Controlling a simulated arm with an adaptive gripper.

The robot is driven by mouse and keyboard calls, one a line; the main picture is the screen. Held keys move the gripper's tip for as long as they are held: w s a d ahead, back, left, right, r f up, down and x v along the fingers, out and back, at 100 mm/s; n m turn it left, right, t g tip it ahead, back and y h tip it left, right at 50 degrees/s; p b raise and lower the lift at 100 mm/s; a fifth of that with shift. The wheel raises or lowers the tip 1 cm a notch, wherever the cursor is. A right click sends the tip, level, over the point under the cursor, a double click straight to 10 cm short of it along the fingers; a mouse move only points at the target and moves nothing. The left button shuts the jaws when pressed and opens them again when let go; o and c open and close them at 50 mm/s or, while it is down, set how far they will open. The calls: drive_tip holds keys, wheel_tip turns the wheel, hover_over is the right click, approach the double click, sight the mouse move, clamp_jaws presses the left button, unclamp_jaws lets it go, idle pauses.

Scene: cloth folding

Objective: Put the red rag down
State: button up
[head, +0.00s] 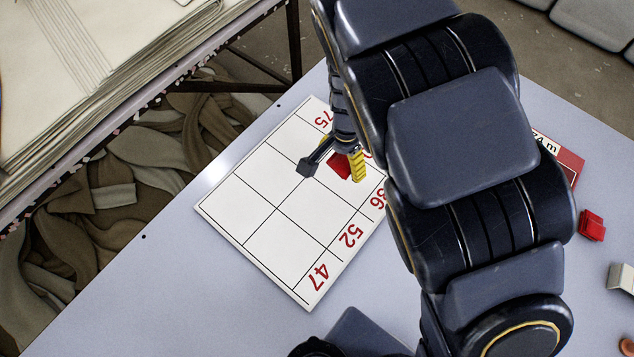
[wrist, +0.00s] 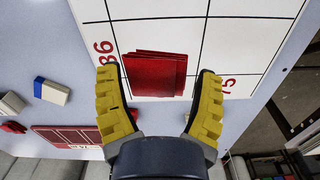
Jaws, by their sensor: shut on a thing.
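The red rag (head: 340,166) is folded into a small layered square. In the wrist view the rag (wrist: 155,75) sits between the two yellow fingers of my gripper (wrist: 158,71), over the white board. My gripper (head: 346,170) is shut on the rag at the board's upper right part in the head view. The white board (head: 283,228) has black grid lines and red numbers along one edge, among them 52 and 47. My arm hides part of that edge. I cannot tell whether the rag touches the board.
The pale table (head: 175,255) is clear left of the board. At right lie a red card (head: 568,160), a small red object (head: 591,225) and a pale block (head: 622,277). A blue-and-white block (wrist: 51,91) shows in the wrist view. A rack with stacked sheets (head: 90,70) stands upper left.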

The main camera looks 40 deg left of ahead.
drive_tip(key=n, duration=0.2)
hover_over(306, 192)
drive_tip(key=shift+f, duration=4.05)
drive_tip(key=o, duration=0.7)
drive_tip(key=shift+f, duration=0.1)
drive_tip(key=shift+o, duration=0.2)
wheel_tip(306, 192, up, 12)
